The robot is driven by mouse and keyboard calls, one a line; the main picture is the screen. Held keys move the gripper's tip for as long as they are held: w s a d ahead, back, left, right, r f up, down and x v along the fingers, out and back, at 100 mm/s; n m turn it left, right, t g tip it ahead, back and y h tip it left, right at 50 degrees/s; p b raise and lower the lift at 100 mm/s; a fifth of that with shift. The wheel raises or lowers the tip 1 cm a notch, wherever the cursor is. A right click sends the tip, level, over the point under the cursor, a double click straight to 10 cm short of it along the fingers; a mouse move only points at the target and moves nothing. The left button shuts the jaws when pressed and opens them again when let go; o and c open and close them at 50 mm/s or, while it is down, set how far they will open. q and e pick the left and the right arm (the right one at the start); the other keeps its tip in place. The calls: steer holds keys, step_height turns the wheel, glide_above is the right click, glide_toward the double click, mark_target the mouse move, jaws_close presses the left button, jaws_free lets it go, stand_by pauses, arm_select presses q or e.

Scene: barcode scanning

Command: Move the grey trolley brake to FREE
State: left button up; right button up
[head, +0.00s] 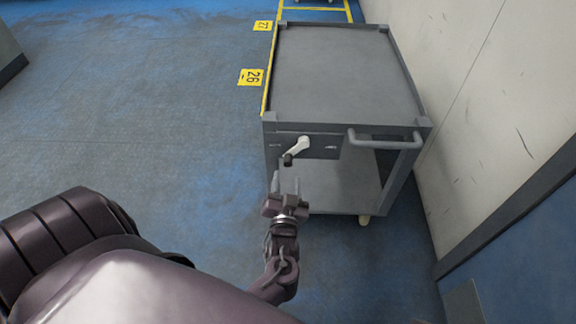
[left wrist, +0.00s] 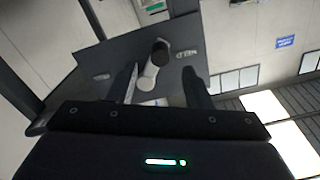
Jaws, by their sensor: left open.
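The grey trolley (head: 345,80) stands beside the wall in the head view. Its front panel carries a brake lever (head: 299,146), pale with a dark knob (head: 288,159) at its lower left end. The lever slants down to the left. Small markings flank it, too small to read. My left gripper (head: 287,184) is open just below and in front of the knob, apparently apart from it. In the left wrist view, the knob (left wrist: 160,50) and lever (left wrist: 147,80) show between my open fingers (left wrist: 161,86). My right gripper is not in view.
A push handle (head: 385,144) juts from the trolley's front, right of the lever. The lower shelf (head: 330,185) lies behind and right of my gripper. The wall (head: 480,90) runs close along the right. Blue floor (head: 130,130) is open at left, with yellow markers (head: 250,77).

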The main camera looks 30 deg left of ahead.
mark_target(288, 165)
arm_select(q)
steer(key=b+x, duration=0.1)
steer(key=x, duration=0.6)
steer(key=shift+w+a, duration=0.2)
steer(key=shift+w, duration=0.05)
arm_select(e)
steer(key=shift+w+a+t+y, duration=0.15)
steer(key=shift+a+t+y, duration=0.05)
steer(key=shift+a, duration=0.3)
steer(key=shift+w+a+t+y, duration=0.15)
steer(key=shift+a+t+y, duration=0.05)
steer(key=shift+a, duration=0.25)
